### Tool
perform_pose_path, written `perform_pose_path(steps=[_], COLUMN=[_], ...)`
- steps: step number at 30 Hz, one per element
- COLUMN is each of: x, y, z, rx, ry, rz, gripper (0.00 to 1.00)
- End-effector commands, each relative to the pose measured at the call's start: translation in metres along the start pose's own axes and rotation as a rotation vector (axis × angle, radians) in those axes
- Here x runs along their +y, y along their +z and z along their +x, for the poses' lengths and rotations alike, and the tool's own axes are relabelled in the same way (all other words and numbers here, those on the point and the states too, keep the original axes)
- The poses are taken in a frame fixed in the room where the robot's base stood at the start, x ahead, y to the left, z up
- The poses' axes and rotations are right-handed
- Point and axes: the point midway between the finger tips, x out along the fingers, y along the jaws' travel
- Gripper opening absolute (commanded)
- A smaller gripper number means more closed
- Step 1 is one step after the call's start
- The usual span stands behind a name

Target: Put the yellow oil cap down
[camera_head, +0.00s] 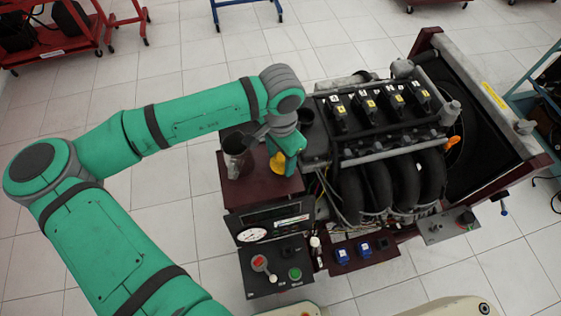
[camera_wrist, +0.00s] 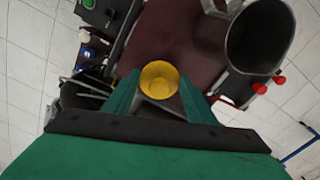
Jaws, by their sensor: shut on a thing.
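The yellow oil cap (camera_wrist: 159,79) is between the two fingertips of my gripper (camera_wrist: 158,92) in the wrist view. My gripper is shut on it. In the head view the cap (camera_head: 277,163) shows just beside my gripper (camera_head: 284,158), over the dark red platform (camera_head: 262,190) at the left of the engine. I cannot tell whether the cap touches the platform or hangs a little above it.
A dark metal jug (camera_head: 236,156) stands on the platform left of my gripper; it also shows in the wrist view (camera_wrist: 259,38). The engine (camera_head: 385,130) lies to the right. A control panel (camera_head: 275,268) with a red and a green button is in front.

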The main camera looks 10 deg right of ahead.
Motion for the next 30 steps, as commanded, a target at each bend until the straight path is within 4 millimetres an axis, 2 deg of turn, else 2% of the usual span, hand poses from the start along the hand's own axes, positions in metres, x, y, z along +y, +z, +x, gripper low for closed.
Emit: perform_pose_path(steps=[6, 19, 20, 22, 30], x=[0.0, 0.0, 0.0, -0.001, -0.001], y=[0.0, 0.0, 0.0, 0.0, 0.0], z=[0.029, 0.035, 0.035, 0.034, 0.034], rx=[-0.001, -0.001, -0.001, -0.001, -0.001], ry=[0.0, 0.0, 0.0, -0.001, -0.001], rz=[0.0, -0.001, -0.001, -0.001, -0.001], gripper=[0.29, 0.29, 0.53, 0.7, 0.7])
